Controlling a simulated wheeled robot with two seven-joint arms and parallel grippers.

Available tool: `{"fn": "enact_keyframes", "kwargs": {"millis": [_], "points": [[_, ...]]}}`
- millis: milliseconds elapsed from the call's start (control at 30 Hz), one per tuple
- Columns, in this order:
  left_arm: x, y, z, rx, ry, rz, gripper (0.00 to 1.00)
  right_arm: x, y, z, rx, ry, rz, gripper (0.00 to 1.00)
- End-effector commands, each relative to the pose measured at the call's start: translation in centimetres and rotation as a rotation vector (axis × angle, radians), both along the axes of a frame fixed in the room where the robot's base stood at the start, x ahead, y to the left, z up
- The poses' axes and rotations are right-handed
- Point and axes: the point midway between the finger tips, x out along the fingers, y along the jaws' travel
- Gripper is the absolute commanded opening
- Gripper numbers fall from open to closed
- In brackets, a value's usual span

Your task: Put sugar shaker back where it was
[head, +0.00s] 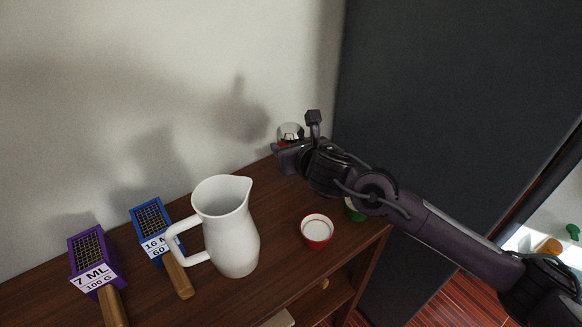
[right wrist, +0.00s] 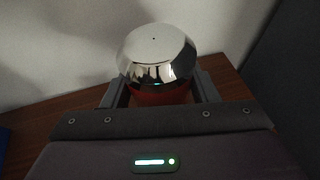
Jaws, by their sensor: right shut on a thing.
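The sugar shaker, with a shiny metal top and a red body, shows at the back of the wooden shelf top in the head view (head: 290,132). In the right wrist view the shaker (right wrist: 157,55) stands upright between the fingers. My right gripper (right wrist: 160,92) is shut on its body; in the head view the gripper (head: 287,147) partly hides the shaker's lower part. Whether its base touches the wood is hidden. My left gripper is not in view.
A white pitcher (head: 228,230) stands on the wooden top (head: 275,205). A red-rimmed bowl (head: 317,230) is to its right, and a green item (head: 354,210) is partly behind my arm. Purple (head: 92,262) and blue (head: 152,232) wooden-handled tools lie left. A dark panel (head: 440,90) rises at right.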

Motion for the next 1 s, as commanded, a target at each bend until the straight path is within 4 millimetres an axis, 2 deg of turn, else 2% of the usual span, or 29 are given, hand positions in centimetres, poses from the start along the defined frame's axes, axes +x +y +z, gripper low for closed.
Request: {"fn": "enact_keyframes", "kwargs": {"millis": [500,933,967,1000], "points": [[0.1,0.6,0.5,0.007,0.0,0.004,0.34,0.0,0.1,-6.1,0.001,-0.002,0.001,0.25],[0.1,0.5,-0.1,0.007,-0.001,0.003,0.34,0.0,0.0,-6.8,0.001,-0.004,0.001,0.25],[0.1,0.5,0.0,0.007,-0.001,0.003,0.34,0.0,0.0,-6.8,0.0,-0.002,0.0,0.56],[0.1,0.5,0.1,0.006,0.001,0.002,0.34,0.0,0.0,-6.7,0.0,-0.002,0.0,0.61]]}}
